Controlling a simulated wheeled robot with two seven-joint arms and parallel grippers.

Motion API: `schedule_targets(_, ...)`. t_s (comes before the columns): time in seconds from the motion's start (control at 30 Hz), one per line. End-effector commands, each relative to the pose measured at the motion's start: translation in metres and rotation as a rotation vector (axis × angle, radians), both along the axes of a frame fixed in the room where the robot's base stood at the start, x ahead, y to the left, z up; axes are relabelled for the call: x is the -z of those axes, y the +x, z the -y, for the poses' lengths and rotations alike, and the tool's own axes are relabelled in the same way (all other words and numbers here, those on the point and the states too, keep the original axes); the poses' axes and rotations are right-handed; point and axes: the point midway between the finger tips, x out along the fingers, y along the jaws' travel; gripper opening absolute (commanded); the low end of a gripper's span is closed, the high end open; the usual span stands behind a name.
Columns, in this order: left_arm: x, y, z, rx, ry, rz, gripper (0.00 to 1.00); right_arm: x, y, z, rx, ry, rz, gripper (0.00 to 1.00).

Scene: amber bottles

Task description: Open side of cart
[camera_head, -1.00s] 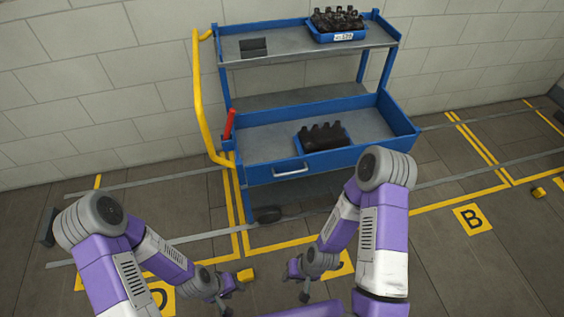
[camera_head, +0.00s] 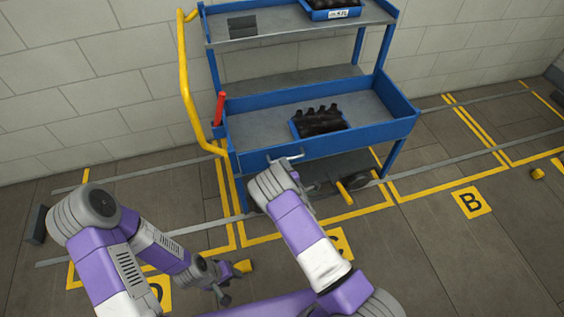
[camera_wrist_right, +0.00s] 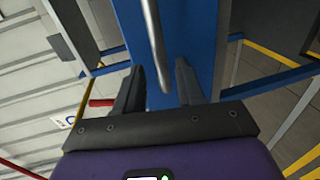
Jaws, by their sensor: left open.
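The blue cart (camera_head: 340,146) stands against the wall. Its middle tray has a blue front side with a silver bar handle (camera_head: 285,159), and that side stands upright. My right arm reaches to this handle in the head view, where the wrist hides its fingers. In the right wrist view my right gripper (camera_wrist_right: 160,78) is open, with the silver handle (camera_wrist_right: 155,42) between or just beyond its fingers; contact cannot be told. The blue panel (camera_wrist_right: 198,40) lies behind it. My left gripper (camera_head: 222,284) is open and empty, low over the floor, away from the cart.
A blue crate of dark bottles (camera_head: 320,122) sits in the middle tray; another crate (camera_head: 332,12) is on the top shelf. A yellow push bar (camera_head: 186,85) and a red lever (camera_head: 219,108) are at the cart's left.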

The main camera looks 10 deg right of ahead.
Motion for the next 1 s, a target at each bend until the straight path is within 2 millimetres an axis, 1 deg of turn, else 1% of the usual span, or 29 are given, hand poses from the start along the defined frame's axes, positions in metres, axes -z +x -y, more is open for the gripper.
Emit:
schedule_targets(0.03,0.005,0.000,0.000,0.000,0.000,0.000,0.43,0.004,0.009,0.000,0.000,0.001,0.003,0.38)
schedule_targets(0.1,0.008,0.000,0.000,0.000,0.000,0.000,0.43,0.006,0.019,-0.001,-0.001,0.002,0.002,0.38)
schedule_targets(0.2,0.012,0.000,0.000,0.000,0.000,0.000,0.43,0.009,0.030,-0.001,0.000,0.002,-0.001,0.38)
schedule_targets(0.3,0.013,0.000,0.000,0.000,0.000,0.000,0.43,0.010,0.038,-0.001,0.002,0.003,-0.003,0.38)
schedule_targets(0.43,0.014,0.000,0.000,0.000,0.000,0.000,0.43,0.010,0.042,-0.001,0.002,0.003,-0.003,0.38)
schedule_targets(0.63,0.014,0.000,0.000,0.000,0.000,0.000,0.43,0.010,0.042,-0.001,0.002,0.003,-0.004,0.38)
schedule_targets(0.67,0.014,0.000,0.000,0.000,0.000,0.000,0.43,0.010,0.042,-0.001,0.002,0.004,-0.004,0.37)
schedule_targets(0.9,0.014,0.000,0.000,0.000,0.000,0.000,0.43,0.010,0.042,-0.001,0.002,0.004,-0.004,0.00)
schedule_targets(1.0,0.014,0.000,0.000,0.000,0.000,0.000,0.43,0.010,0.042,-0.001,0.002,0.004,-0.004,0.00)
